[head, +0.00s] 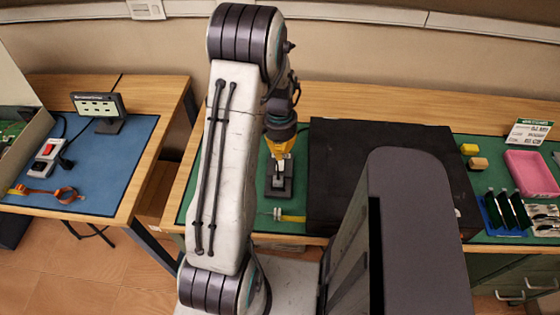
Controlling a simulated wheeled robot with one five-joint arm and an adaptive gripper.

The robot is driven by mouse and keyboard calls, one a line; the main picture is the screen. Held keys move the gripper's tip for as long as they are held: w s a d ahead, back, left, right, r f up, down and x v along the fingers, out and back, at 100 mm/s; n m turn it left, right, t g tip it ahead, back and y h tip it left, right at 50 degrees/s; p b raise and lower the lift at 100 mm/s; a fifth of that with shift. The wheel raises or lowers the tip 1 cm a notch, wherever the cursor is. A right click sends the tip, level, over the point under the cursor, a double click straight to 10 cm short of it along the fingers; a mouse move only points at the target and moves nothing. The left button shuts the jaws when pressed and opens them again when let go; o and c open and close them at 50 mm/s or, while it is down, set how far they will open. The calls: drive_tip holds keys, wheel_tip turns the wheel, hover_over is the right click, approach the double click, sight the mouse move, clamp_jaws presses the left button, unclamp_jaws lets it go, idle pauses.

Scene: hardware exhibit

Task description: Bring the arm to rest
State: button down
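My arm (225,160) rises in the middle of the head view, with its white link upright and its dark elbow joint near the top edge. The forearm is mostly hidden behind this link and the elbow. My gripper (281,158) points down over the green mat of the right bench. It is just above or at a small dark block (279,187) with a light part on top. I cannot tell whether they touch. The fingers are too small to show whether they are open or shut, or hold anything.
A large black box (335,170) stands close to the right of my gripper. Farther right are a pink tray (531,174), a blue rack (491,217) and small yellow blocks (469,149). The left bench has a blue mat (115,170) with a small display (99,106). A gap separates the benches.

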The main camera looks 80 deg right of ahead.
drive_tip(key=shift+r, duration=0.35)
idle(0.6)
drive_tip(key=shift+a+n, duration=0.5)
drive_tip(key=shift+n, duration=0.1)
drive_tip(key=a, duration=0.1)
drive_tip(key=a+n+y, duration=0.1)
drive_tip(key=a, duration=0.1)
drive_tip(key=a+f+y, duration=0.1)
drive_tip(key=a, duration=0.1)
drive_tip(key=shift+w+a, duration=0.15)
drive_tip(key=shift+w, duration=0.1)
drive_tip(key=w+a+r+n+t, duration=0.1)
drive_tip(key=w+a+r+n, duration=0.5)
drive_tip(key=a, duration=0.5)
drive_tip(key=w+a+r+n+t+h, duration=0.1)
drive_tip(key=w+a+r+n, duration=0.6)
drive_tip(key=a, duration=0.4)
drive_tip(key=w+a+r+n+t+h, duration=0.1)
drive_tip(key=w+a+r+n+t, duration=0.1)
drive_tip(key=w+a+r+n, duration=0.5)
drive_tip(key=shift+w+a+r+n, duration=0.2)
drive_tip(key=shift+a+r+n, duration=0.35)
drive_tip(key=shift+a, duration=1.6)
